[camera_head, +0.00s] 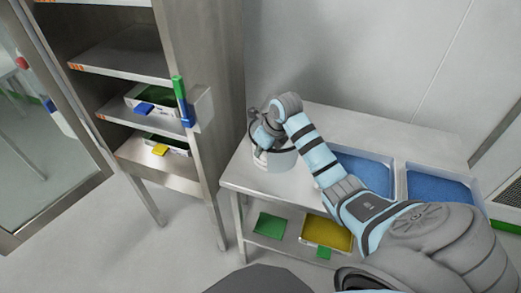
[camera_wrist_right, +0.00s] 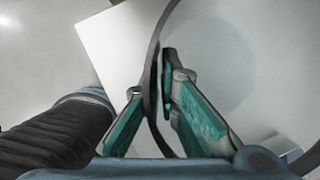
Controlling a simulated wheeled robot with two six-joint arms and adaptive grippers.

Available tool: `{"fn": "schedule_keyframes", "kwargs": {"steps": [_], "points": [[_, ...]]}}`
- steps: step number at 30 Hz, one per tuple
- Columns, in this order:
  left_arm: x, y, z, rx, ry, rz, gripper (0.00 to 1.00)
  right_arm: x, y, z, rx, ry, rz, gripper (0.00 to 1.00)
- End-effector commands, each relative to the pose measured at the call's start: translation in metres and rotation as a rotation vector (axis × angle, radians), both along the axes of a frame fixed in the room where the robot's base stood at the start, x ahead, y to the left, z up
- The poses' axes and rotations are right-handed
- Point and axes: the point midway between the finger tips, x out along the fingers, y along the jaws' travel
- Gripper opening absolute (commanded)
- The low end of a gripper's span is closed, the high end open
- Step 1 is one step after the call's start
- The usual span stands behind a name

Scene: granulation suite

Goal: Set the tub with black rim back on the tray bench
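The tub with black rim (camera_head: 283,160) is a pale round tub at the left end of the tray bench (camera_head: 345,130), partly hidden by my right gripper. My right gripper (camera_head: 264,140) is at the tub's far left side. In the right wrist view the gripper (camera_wrist_right: 156,88) has one finger on each side of the dark rim and looks shut on it. The tub's pale inside (camera_wrist_right: 225,75) looks empty. I cannot tell whether its base touches the bench top. My left gripper is not in view.
Two trays with blue contents, a left one (camera_head: 365,172) and a right one (camera_head: 438,188), stand on the bench's right part. A green sheet (camera_head: 271,225) and a yellow tray (camera_head: 326,232) lie on its lower shelf. An open cabinet (camera_head: 205,70) with bins stands at left.

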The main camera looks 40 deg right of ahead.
Motion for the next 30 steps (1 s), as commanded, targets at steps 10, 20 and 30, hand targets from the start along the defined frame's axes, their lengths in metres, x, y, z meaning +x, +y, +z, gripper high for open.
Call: {"fn": "schedule_keyframes", "kwargs": {"steps": [10, 20, 30], "points": [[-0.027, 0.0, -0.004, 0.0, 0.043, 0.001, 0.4, 0.0, 0.0, -0.003, 0.0, -0.002, 0.0, 0.25], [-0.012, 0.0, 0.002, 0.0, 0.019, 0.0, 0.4, 0.0, -0.001, 0.006, -0.001, -0.003, -0.001, 0.25], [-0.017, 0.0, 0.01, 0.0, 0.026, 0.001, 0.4, -0.031, -0.006, 0.086, -0.004, -0.007, 0.001, 0.25]]}}
